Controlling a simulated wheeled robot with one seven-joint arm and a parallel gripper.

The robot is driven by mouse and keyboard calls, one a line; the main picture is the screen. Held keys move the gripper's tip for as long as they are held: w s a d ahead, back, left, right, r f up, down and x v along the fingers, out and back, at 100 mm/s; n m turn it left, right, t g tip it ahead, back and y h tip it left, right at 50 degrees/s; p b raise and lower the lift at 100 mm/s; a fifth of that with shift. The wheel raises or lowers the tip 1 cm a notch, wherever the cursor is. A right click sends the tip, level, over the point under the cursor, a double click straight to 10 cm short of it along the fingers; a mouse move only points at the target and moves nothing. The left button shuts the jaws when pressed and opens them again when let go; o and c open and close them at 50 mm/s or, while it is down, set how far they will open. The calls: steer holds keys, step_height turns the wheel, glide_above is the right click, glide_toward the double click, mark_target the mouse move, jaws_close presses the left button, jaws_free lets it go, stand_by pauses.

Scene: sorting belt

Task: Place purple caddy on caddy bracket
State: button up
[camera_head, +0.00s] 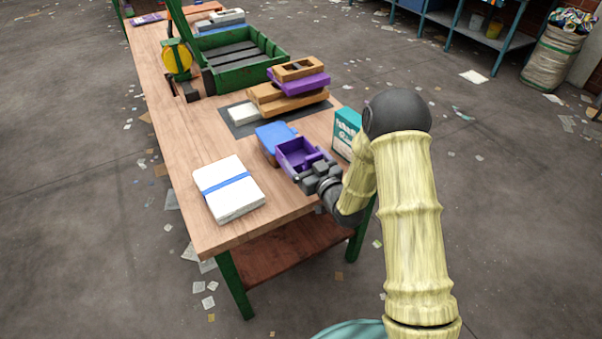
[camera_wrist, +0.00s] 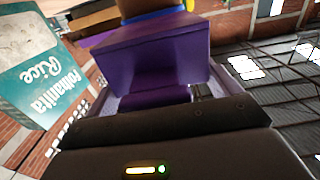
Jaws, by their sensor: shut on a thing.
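The purple caddy (camera_head: 297,152) is an open box with compartments, held near the right edge of the workbench. It fills the middle of the wrist view (camera_wrist: 150,58). My gripper (camera_head: 318,172) is shut on its near side; the fingers are mostly hidden by the caddy in the head view. A blue-topped piece (camera_head: 274,134) with a brown-orange part under it is right behind the caddy. I cannot tell whether they touch, nor which thing is the caddy bracket.
A teal rice box (camera_head: 345,135) stands close right of the caddy. A white pack with a blue band (camera_head: 229,188) lies front left. Behind are stacked orange and purple pieces (camera_head: 290,83) on a dark mat (camera_head: 242,128) and a green crate (camera_head: 248,68). Bare wood (camera_head: 185,140) lies left.

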steer(key=shift+w+f, duration=0.1)
steer(key=shift+f, duration=1.15)
steer(key=shift+w+f, duration=0.1)
steer(key=shift+f, duration=0.35)
step_height(320, 180, down, 2)
steer(key=shift+a+f, duration=0.1)
steer(key=shift+f, duration=0.6)
steer(key=shift+d, duration=0.2)
